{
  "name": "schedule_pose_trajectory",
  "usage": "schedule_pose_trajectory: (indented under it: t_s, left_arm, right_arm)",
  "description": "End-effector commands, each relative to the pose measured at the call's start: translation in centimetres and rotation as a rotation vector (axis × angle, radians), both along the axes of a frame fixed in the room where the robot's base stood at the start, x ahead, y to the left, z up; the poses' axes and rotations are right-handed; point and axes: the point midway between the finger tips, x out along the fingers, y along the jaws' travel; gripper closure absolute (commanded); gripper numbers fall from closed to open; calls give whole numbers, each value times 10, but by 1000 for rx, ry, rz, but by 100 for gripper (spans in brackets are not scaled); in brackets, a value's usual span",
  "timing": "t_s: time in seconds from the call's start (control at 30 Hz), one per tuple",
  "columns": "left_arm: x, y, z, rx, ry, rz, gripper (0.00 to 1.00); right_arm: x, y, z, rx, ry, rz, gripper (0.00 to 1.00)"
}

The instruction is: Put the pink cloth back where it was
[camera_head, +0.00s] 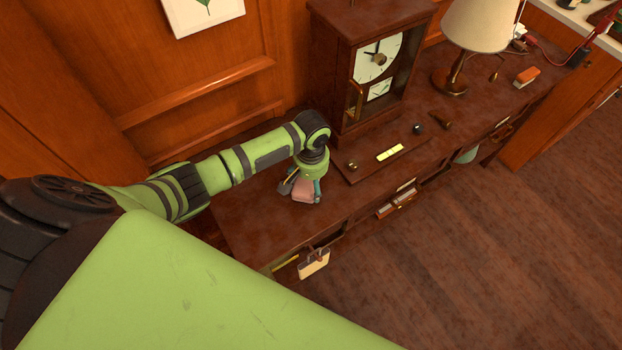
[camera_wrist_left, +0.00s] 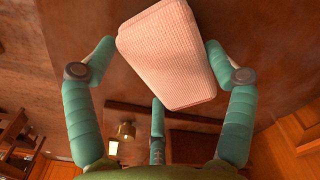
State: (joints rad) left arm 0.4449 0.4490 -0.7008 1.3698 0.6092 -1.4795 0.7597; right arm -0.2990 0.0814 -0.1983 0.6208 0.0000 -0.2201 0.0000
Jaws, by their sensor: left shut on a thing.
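The pink cloth (camera_head: 303,190) is a small folded, woven pad. My left gripper (camera_head: 300,187) points down at the left part of the dark wooden cabinet top (camera_head: 252,212) and is shut on the cloth. In the left wrist view the cloth (camera_wrist_left: 166,52) sits tilted between the teal fingers of the gripper (camera_wrist_left: 160,68). I cannot tell whether the cloth touches the cabinet top. My right gripper is not in view.
A wooden clock (camera_head: 352,75) stands behind and right of the gripper, with a low board (camera_head: 372,165) before it. A lamp (camera_head: 478,30) and an orange block (camera_head: 527,76) are farther right. Several drawers are partly open, one with a tag (camera_head: 314,263). The top left of the gripper is clear.

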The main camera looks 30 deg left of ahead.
Motion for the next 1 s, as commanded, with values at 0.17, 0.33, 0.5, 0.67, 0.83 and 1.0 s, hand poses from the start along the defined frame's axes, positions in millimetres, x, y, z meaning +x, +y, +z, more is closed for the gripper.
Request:
schedule_pose_trajectory:
  t_s: [0.17,0.33,0.5,0.67,0.83,1.0]
  left_arm:
    - [0,0,0,0,1,0,0]
    - [0,0,0,0,1,0,0]
    - [0,-1,4,-2,-1,0,0]
    - [1,-1,26,-2,-4,-2,0]
    - [0,-1,62,-2,-5,-3,0]
    - [0,-1,95,-2,-4,-1,0]
  right_arm:
    - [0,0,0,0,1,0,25]
    - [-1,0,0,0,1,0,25]
    - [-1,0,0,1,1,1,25]
    - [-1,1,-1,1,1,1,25]
    - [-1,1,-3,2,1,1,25]
    - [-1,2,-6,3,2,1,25]
